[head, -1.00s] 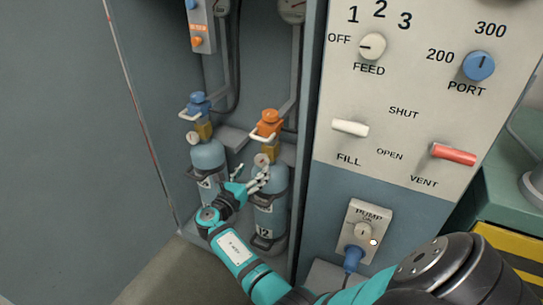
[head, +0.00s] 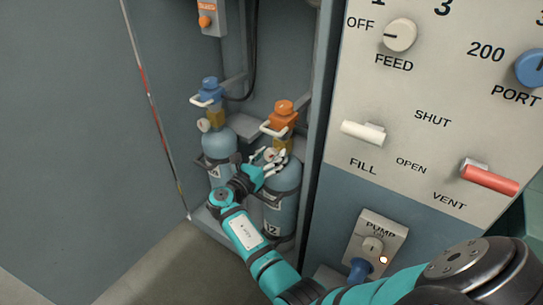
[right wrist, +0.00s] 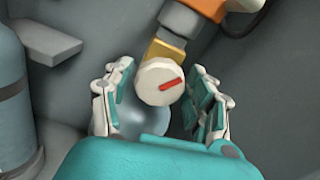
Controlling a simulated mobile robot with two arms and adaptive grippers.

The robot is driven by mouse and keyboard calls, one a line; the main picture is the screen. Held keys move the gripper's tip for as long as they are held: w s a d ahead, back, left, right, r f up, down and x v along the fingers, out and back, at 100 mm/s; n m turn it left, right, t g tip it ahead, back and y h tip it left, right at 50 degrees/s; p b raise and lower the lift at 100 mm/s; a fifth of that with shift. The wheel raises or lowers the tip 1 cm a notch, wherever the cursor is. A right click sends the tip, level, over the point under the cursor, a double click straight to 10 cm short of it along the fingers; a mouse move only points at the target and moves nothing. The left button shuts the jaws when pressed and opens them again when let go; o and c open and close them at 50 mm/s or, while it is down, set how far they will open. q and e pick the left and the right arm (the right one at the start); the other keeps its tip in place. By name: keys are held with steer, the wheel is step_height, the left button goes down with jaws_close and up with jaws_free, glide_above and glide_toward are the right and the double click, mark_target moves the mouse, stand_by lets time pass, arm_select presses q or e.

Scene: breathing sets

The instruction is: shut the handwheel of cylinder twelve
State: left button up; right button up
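Cylinder twelve (head: 285,183) is the blue-grey right-hand bottle in the cabinet, its "12" label partly covered by my arm. Its orange handwheel (head: 284,107) tops a brass valve, above a white side handle. In the right wrist view, only a piece of orange (right wrist: 212,8) shows at the top edge. My right gripper (head: 270,158) is open in front of the bottle's shoulder, below the handwheel. In the right wrist view its fingers (right wrist: 160,85) stand on either side of a white gauge (right wrist: 160,82) with a red needle; contact cannot be told. My left gripper is not in view.
A second cylinder (head: 219,145) with a blue handwheel (head: 210,84) stands close on the left. A control panel (head: 400,135) with knobs, white and red levers and a pump switch (head: 372,245) is on the right. The cabinet's left wall (head: 70,130) is bare.

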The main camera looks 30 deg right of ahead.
steer(key=c, duration=0.8)
steer(key=shift+m, duration=0.3)
